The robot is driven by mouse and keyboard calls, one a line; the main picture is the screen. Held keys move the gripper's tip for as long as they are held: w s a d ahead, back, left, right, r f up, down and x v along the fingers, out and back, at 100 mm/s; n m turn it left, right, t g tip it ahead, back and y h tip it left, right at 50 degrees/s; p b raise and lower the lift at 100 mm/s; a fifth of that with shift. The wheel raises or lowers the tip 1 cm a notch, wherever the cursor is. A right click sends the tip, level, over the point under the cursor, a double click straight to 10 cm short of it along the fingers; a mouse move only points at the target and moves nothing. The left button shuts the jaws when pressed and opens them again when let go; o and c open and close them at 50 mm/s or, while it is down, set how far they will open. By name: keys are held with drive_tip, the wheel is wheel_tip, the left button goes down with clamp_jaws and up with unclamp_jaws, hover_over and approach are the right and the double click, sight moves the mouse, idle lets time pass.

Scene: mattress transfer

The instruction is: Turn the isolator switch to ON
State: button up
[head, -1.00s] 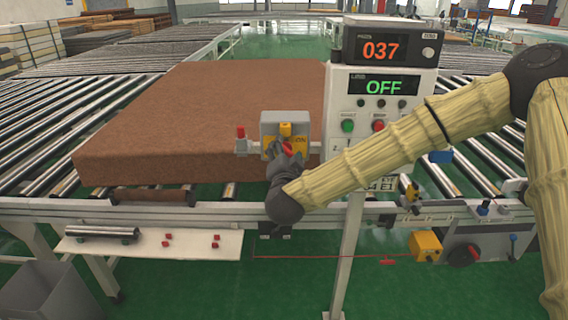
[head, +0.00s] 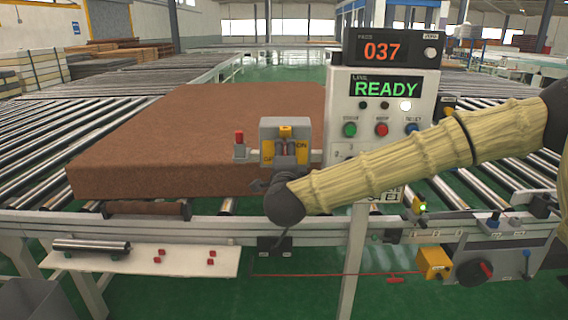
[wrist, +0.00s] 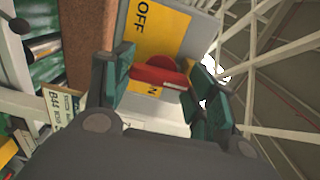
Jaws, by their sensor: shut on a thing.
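The isolator switch (head: 270,131) is a grey box with a yellow plate marked OFF on the left and ON on the right, standing at the front of the conveyor. In the wrist view its red handle (wrist: 160,72) lies between my fingertips, beside the yellow plate (wrist: 158,30) with OFF readable and an N partly covered. My gripper (wrist: 162,78) is shut on the red handle. In the head view my gripper (head: 284,165) is in front of the box and hides its lower part. The display (head: 386,89) above reads READY in green.
A brown mattress (head: 190,130) lies on the rollers behind the switch. A control post (head: 343,115) with buttons stands just right of it. A small shelf (head: 200,262) with a metal roller and several red pieces is below. A grey box with a red-marked knob (head: 482,268) is lower right.

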drive_tip(key=shift+m, duration=0.3)
drive_tip(key=o, duration=1)
drive_tip(key=s, duration=1.2)
drive_tip(key=shift+f, duration=0.1)
